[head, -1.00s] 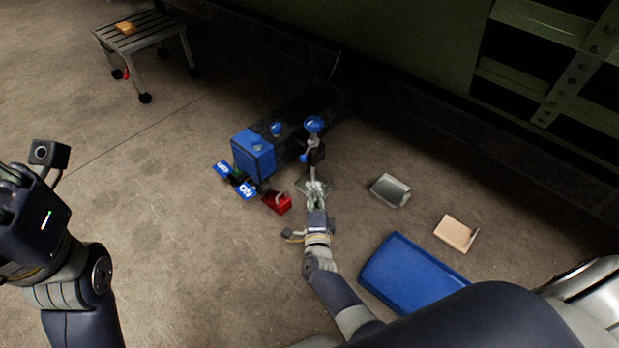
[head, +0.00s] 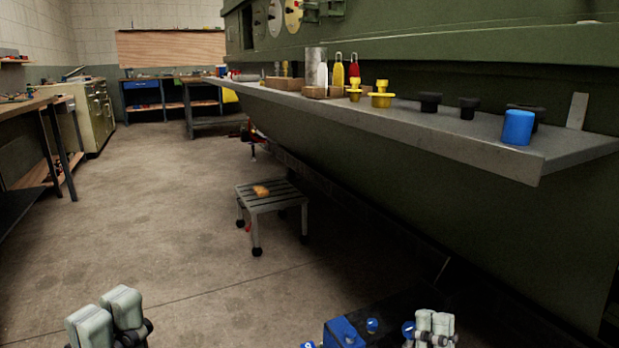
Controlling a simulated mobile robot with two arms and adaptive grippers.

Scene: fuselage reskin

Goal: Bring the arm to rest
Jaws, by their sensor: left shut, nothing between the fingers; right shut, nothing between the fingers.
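My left gripper (head: 108,318) shows at the bottom left of the head view. Its pale fingers point up, close together and empty, over bare floor. My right gripper (head: 434,325) shows at the bottom right, shut and empty. It is beside a blue-ended dark machine (head: 345,332) on the floor and a blue knob (head: 408,329); I cannot tell whether it touches them. Most of both arms is out of the frame below.
A grey step stool (head: 272,203) with an orange-brown item (head: 261,190) on it stands mid-floor. A grey ledge (head: 450,135) along the green fuselage carries bottles, yellow and black caps and a blue cylinder (head: 518,127). Workbenches line the left and back. Floor at left is clear.

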